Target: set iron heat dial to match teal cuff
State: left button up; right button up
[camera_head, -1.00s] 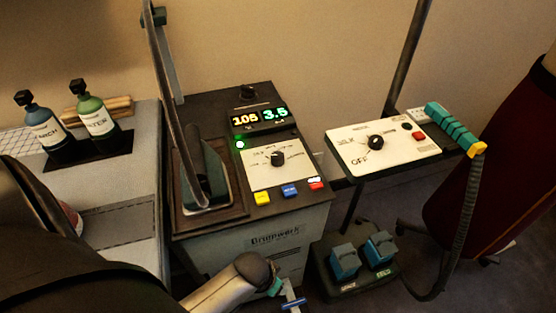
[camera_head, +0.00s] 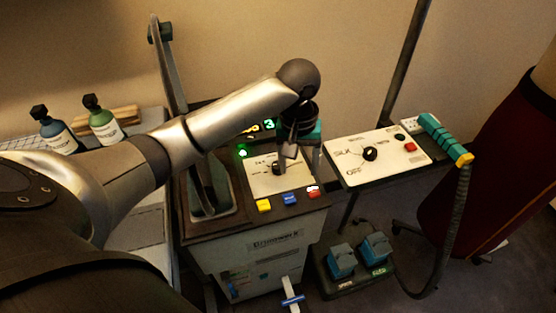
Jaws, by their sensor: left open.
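The white panel with the words OFF and SILK carries a round black dial (camera_head: 370,153), which looks like the iron heat dial. Its pointer is too small to read surely. The teal-handled iron (camera_head: 445,138) rests at this panel's right end. My left gripper (camera_head: 286,158) is open and points down over the other machine, at its panel knob (camera_head: 277,169). It overlaps the knob in the picture; I cannot tell whether they touch. The gripper is left of the OFF/SILK dial and apart from it. I cannot pick out a teal cuff. My right gripper is not in view.
The machine's lit display (camera_head: 262,126) is partly hidden by my arm. Yellow (camera_head: 264,205), blue (camera_head: 290,198) and red (camera_head: 313,192) buttons line its front. Two bottles stand at the left. Teal pedals (camera_head: 341,260) sit on the floor. The iron's hose (camera_head: 450,240) hangs at the right.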

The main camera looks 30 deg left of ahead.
aim_at(278, 167)
pick_arm(q)
jog(key=w+a+r+n, duration=0.3)
jog(key=a+r+n, duration=0.2)
jog(key=a+r, duration=0.3)
jog(key=shift+g, duration=0.3)
jog(key=f+b, duration=0.1)
jog(key=f, duration=0.4)
jog(key=f+b, duration=0.1)
jog(key=f, duration=0.4)
jog(key=f+b, duration=0.1)
jog(key=f, duration=0.4)
jog(key=shift+w+d+b, duration=0.2)
jog(key=shift+d+b, duration=0.1)
jog(key=shift+b, duration=0.05)
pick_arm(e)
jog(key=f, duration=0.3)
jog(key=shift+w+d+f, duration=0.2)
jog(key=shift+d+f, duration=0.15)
pick_arm(q)
grip_shut()
